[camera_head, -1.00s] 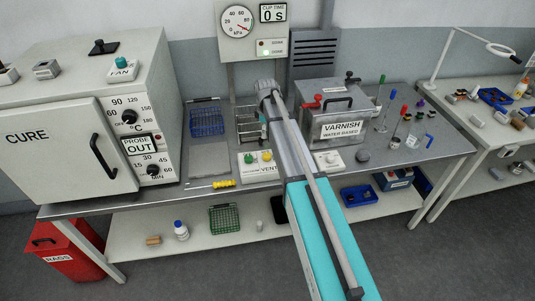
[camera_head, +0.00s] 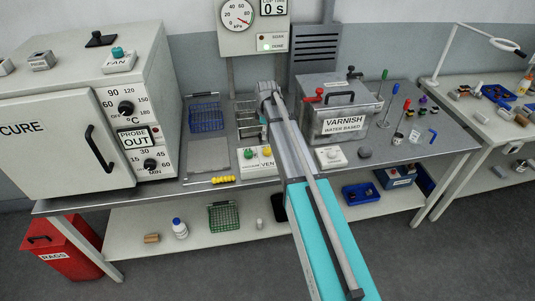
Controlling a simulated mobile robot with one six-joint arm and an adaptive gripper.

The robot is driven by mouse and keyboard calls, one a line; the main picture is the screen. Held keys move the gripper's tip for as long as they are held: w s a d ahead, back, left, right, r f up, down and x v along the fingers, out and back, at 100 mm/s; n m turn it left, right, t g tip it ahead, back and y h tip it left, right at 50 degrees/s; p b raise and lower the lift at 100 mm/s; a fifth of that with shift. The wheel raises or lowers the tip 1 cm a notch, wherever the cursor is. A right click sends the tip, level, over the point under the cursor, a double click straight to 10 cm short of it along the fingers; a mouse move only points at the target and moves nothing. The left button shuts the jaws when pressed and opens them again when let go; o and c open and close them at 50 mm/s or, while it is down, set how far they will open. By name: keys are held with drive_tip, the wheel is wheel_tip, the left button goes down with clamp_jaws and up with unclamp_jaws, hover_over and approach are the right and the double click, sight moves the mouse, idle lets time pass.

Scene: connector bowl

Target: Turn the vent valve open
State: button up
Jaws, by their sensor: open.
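The vent valve is on a small white box lettered "VEN" (camera_head: 256,165), with the last letter hidden by my arm. The box stands near the front of the bench, just left of my arm. It carries a green knob (camera_head: 248,153) and a yellow knob (camera_head: 267,152). How far either knob is turned is too small to tell. My arm reaches in from the bottom right, and its wrist end is above the bench behind the box. My gripper and its fingertips do not show; the arm hides that area.
A cure oven (camera_head: 60,135) fills the left of the bench. A varnish tank (camera_head: 340,107) stands right of my arm. A wire rack (camera_head: 246,125) is behind the vent box. A yellow-handled tool (camera_head: 222,180) lies at the front edge. A pressure gauge (camera_head: 237,13) hangs above.

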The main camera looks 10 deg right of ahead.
sight(267, 149)
drive_tip(key=shift+f+b, duration=4.75)
drive_tip(key=shift+f, duration=0.3)
drive_tip(key=shift+c, duration=0.3)
drive_tip(key=c, duration=1.1)
